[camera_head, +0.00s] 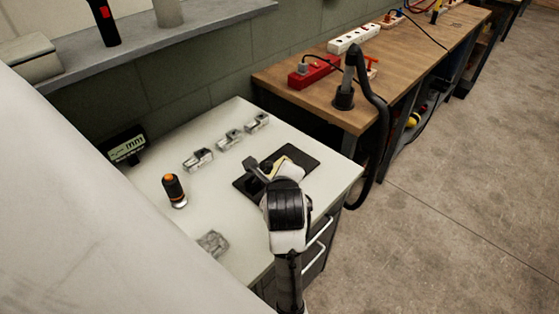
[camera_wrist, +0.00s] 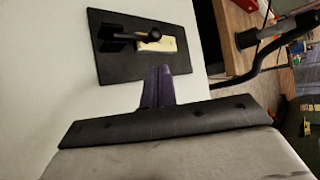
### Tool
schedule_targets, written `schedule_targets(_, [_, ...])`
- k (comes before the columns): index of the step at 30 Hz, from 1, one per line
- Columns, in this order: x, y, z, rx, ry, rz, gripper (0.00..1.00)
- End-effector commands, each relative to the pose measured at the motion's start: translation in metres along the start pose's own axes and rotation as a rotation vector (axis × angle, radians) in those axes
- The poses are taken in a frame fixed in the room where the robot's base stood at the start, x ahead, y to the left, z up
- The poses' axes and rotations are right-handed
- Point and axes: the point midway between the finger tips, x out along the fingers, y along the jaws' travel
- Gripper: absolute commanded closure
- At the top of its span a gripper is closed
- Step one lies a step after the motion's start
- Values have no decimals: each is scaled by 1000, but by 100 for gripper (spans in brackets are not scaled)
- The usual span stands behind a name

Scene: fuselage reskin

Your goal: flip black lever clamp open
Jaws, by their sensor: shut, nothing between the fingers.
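The black lever clamp (camera_wrist: 125,37) sits on a dark square base plate (camera_wrist: 115,66) with a pale yellow block (camera_wrist: 168,44) beside and partly under its round-ended arm. In the head view the clamp (camera_head: 252,167) shows near the right part of the white cabinet top, partly hidden by my arm. My gripper (camera_wrist: 160,70) is shut and empty. In the wrist view its fingertips appear over the plate's lower edge, apart from the clamp; their height above the plate is unclear. In the head view my wrist hides the fingers.
Several metal brackets (camera_head: 229,139) stand in a row behind the clamp. A wooden bench (camera_head: 300,92) with a black hose (camera_head: 378,95) stands at the back right.

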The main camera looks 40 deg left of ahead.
Motion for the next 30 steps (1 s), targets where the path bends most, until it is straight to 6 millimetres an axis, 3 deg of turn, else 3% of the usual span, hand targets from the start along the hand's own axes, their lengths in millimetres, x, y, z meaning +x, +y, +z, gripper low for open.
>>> schedule_targets(9, [56,0,1,-1,1,5,100])
schedule_targets(15, [82,0,0,0,1,2,100])
schedule_targets(30, [92,0,0,-1,0,0,100])
